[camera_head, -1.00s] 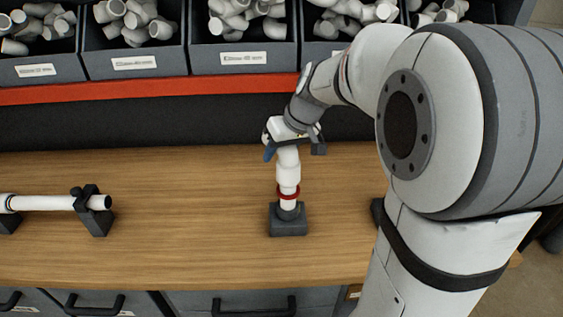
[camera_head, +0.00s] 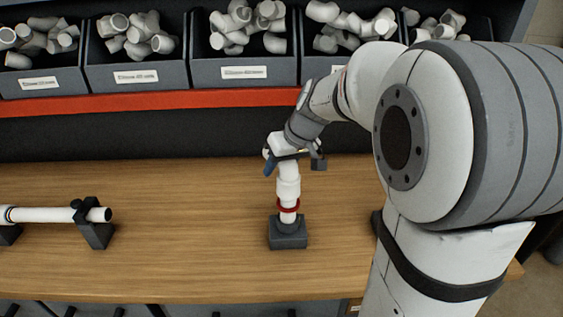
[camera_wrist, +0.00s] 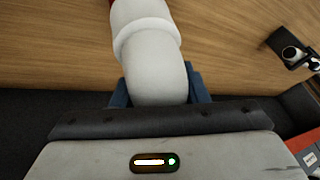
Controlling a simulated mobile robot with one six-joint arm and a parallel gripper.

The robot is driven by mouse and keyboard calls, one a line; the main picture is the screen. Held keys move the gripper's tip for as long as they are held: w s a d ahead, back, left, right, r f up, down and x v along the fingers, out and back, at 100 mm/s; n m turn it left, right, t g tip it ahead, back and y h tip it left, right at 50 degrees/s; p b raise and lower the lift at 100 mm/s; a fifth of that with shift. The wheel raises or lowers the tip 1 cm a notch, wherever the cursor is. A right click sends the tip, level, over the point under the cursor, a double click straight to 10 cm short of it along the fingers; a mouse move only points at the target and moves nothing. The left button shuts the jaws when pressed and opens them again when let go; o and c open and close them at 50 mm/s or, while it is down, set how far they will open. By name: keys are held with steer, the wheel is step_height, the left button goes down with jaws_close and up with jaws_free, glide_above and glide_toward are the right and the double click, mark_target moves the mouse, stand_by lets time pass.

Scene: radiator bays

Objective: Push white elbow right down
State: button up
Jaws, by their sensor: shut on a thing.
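The white elbow (camera_head: 289,185) sits upright on top of a short white pipe with a red ring (camera_head: 288,207), which stands in a dark grey block (camera_head: 287,233) on the workbench. My gripper (camera_head: 293,163) is at the top of the elbow, shut on it. In the wrist view the white elbow (camera_wrist: 155,75) lies between the blue fingers of my gripper (camera_wrist: 160,90). The red ring shows only as a sliver at the top edge there. How deep the pipe goes into the elbow is hidden.
A white pipe (camera_head: 50,214) lies across dark holders (camera_head: 95,229) at the left of the wooden workbench (camera_head: 180,230). Labelled bins (camera_head: 240,72) of white fittings line the back behind a red strip (camera_head: 150,103). The bench between pipe and block is clear.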

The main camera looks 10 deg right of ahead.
steer(key=shift+f+b, duration=0.75)
steer(key=shift+f, duration=0.75)
steer(key=shift+f+b, duration=1.05)
steer(key=o, duration=1.2)
steer(key=shift+r, duration=0.15)
